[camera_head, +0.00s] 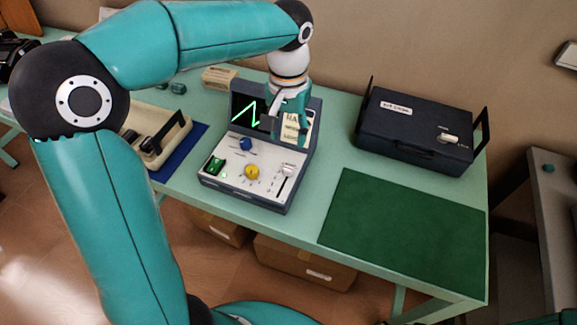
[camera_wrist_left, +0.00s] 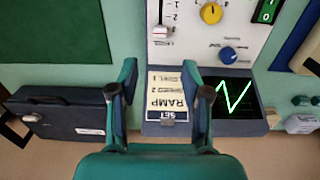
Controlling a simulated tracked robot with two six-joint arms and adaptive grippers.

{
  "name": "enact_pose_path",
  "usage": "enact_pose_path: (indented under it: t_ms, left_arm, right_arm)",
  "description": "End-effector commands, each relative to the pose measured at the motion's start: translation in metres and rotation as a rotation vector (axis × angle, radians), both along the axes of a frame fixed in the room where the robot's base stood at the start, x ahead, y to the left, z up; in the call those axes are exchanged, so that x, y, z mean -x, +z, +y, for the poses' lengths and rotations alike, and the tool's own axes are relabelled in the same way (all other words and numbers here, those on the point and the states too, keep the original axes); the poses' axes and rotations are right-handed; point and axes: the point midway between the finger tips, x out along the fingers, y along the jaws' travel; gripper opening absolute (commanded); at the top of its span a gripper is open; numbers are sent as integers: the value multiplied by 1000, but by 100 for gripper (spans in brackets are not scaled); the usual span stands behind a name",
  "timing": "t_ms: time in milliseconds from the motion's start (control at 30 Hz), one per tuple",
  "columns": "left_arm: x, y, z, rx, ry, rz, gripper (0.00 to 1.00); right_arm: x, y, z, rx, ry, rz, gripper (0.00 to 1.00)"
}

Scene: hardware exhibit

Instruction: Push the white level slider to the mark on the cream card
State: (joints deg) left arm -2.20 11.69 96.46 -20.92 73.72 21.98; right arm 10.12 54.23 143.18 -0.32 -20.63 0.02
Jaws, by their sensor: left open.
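The white level slider (camera_head: 288,170) sits at the end of its slot nearest the upright back panel of a grey console (camera_head: 228,187); it also shows in the left wrist view (camera_wrist_left: 161,32). Small scale figures stand beside the slot, too small to read surely. The cream card (camera_head: 294,130) is on the back panel beside the screen; in the left wrist view the card (camera_wrist_left: 166,92) appears upside down and reads "RAMP" and "SET". My left gripper (camera_head: 287,136) is open and empty in front of the card, apart from the slider. My right gripper is not in view.
The console also has a yellow knob (camera_head: 252,172), a blue knob (camera_head: 246,144), a green switch (camera_head: 214,165) and a lit screen (camera_head: 246,114). A dark case (camera_head: 415,135) and a bare green mat (camera_head: 405,235) lie to the right. A cream tray (camera_head: 143,155) is left.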

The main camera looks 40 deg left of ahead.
Motion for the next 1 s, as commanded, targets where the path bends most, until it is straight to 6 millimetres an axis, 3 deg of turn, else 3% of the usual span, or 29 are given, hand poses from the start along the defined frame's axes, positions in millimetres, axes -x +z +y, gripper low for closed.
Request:
enact_pose_path:
  t_ms: [300,500,700,1000]
  left_arm:
    - [1,-72,1,0,0,6,48]
    - [1,-104,0,1,1,4,48]
    - [1,-118,1,0,1,1,48]
    - [1,-120,1,0,2,1,48]
  right_arm:
    - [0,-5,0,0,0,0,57]
    - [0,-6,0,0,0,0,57]
    - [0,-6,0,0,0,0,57]
    - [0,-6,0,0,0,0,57]
